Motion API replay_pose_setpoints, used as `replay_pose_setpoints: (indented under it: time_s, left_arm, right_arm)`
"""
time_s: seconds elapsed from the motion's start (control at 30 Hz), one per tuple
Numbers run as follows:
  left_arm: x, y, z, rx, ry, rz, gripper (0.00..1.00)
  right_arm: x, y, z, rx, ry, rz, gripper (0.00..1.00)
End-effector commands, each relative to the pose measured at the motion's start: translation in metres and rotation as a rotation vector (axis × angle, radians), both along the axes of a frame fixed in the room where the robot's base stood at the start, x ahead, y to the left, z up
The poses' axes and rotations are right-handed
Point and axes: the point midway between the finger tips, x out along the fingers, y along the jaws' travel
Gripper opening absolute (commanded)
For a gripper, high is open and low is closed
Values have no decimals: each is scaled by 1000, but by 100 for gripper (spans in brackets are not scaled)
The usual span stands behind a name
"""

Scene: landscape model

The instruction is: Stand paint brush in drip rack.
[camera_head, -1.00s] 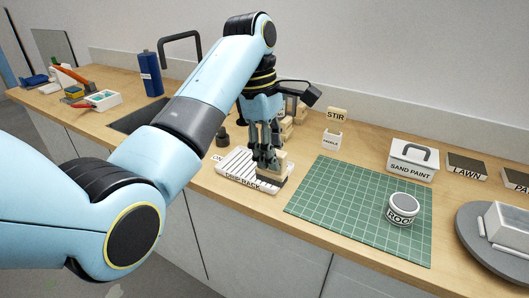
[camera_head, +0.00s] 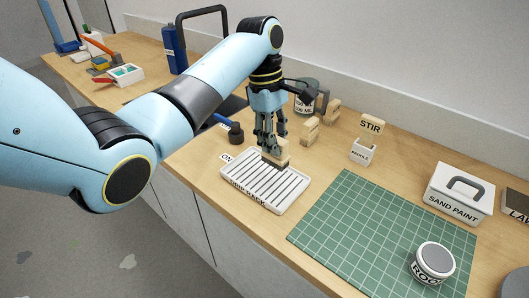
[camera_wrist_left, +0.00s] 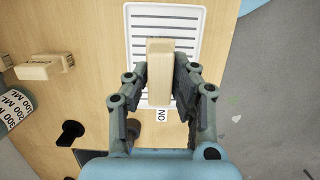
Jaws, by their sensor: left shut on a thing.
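The drip rack (camera_head: 297,205) is a white, slatted tray lying flat on the wooden counter. It also shows at the top of the left wrist view (camera_wrist_left: 197,38). My left gripper (camera_head: 272,150) points down at the rack's back edge and is shut on the paint brush (camera_head: 284,149). The brush has a pale wooden handle and a dark lower end. In the left wrist view the brush (camera_wrist_left: 159,62) stands between the fingers (camera_wrist_left: 160,85), over the rack. I cannot tell whether its dark end touches the slats. My right gripper is not in view.
A green cutting mat (camera_head: 375,235) lies right of the rack, with a ROOF tub (camera_head: 433,262) on it.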

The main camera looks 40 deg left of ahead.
Motion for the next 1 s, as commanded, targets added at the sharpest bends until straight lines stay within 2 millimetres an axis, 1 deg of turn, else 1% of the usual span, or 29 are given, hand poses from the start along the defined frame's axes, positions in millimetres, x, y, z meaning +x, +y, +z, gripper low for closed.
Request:
replay_pose_setpoints:
  time_s: [0.03,0.13,0.27,0.37,0.43,0.53,0.9,0.93,1.0]
  left_arm:
    - [-3,11,-5,3,3,2,0]
    - [-4,23,-13,1,1,1,0]
    - [-5,28,-20,-2,1,0,0]
    - [-6,28,-34,-2,3,0,0]
    - [-6,28,-46,-2,3,0,0]
    - [-5,28,-56,-1,0,1,0]
    - [-5,28,-60,-1,1,0,0]
    - [-5,28,-61,-1,1,-1,24]
    - [-5,28,-60,-1,0,-1,33]
  right_arm:
    - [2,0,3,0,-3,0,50]
    - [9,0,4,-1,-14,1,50]
    - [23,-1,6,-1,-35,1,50]
    - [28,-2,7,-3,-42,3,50]
    - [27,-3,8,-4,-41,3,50]
    - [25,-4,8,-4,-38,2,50]
    - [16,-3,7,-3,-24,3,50]
    - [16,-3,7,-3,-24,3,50]
    - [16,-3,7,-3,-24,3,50]
